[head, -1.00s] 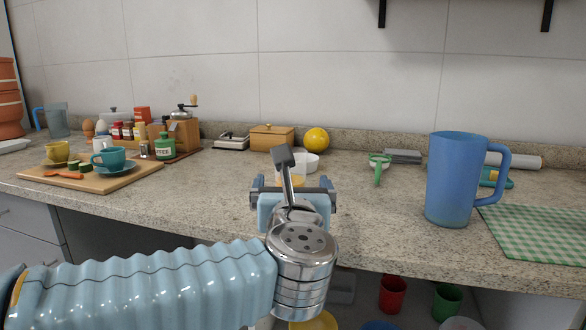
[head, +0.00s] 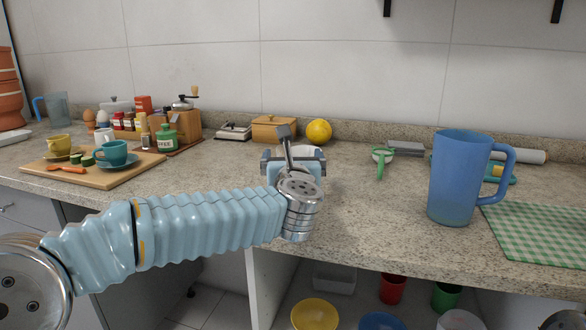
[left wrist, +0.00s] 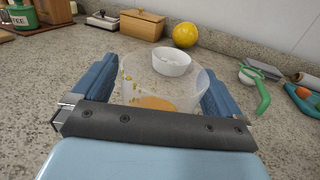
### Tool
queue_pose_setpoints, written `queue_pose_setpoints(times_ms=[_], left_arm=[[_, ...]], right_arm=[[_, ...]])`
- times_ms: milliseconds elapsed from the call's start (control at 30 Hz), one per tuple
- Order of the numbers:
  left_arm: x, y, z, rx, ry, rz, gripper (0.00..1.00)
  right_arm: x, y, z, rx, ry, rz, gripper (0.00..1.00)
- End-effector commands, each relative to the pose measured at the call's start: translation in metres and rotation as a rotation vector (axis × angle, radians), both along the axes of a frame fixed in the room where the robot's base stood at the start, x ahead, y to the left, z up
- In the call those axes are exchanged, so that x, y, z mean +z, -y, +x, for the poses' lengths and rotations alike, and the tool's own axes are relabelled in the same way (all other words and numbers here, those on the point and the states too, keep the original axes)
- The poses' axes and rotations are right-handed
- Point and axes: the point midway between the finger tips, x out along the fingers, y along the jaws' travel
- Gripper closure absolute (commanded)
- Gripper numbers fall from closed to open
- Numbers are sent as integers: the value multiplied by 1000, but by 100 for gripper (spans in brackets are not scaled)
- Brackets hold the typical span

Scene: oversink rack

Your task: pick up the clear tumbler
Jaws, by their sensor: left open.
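The clear tumbler (left wrist: 160,88) shows in the left wrist view, see-through, with an orange-yellow patch low down and small yellow specks on its side. My left gripper (left wrist: 160,92) is open, with one blue finger on each side of the tumbler; I cannot tell whether either finger touches it. The dark crossbar of the gripper covers its lower near part. In the head view my left gripper (head: 293,165) is over the counter and hides most of the tumbler. My right gripper is not in view.
A white bowl (left wrist: 170,62) stands just behind the tumbler. A wooden box (head: 274,129) and a yellow lemon-like fruit (head: 319,132) are farther back. A green-handled strainer (head: 381,160) and a blue pitcher (head: 459,180) stand to the right. The granite counter (head: 365,210) is clear in front of them.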

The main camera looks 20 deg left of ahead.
Motion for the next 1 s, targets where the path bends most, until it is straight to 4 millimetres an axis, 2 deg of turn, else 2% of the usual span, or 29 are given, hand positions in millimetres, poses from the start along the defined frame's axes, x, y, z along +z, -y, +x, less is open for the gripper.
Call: queue_pose_setpoints(times_ms=[267, 600, 667, 1000], left_arm=[[0, -2, 5, 0, 0, -1, 0], [0, -1, 5, 0, 0, -1, 52], [0, -1, 4, 0, 1, -1, 59], [2, -1, 4, 0, 2, 0, 59]], right_arm=[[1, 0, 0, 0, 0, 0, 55], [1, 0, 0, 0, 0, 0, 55], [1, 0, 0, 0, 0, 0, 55], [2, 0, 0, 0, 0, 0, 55]])
